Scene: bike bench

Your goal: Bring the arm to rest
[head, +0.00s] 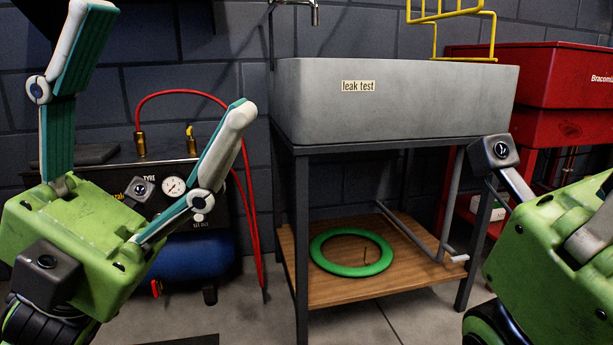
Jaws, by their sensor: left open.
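My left gripper (165,60) is large in the left of the head view, with a green body and two grey-and-teal fingers. The fingers are spread wide and nothing is between them. It is in front of the compressor and the dark wall, and I see no contact with either. My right gripper (552,245) is at the lower right edge, in front of the red cabinet. Its green body shows, but its fingers are mostly cut off by the frame, so its opening is hidden.
A grey sink (420,105) labelled "leak test" stands on a dark frame between my grippers. A green ring (322,262) lies on its wooden lower shelf (420,280). A blue compressor (200,262) with a red hose (185,93) is at left. A red cabinet (560,75) is at right.

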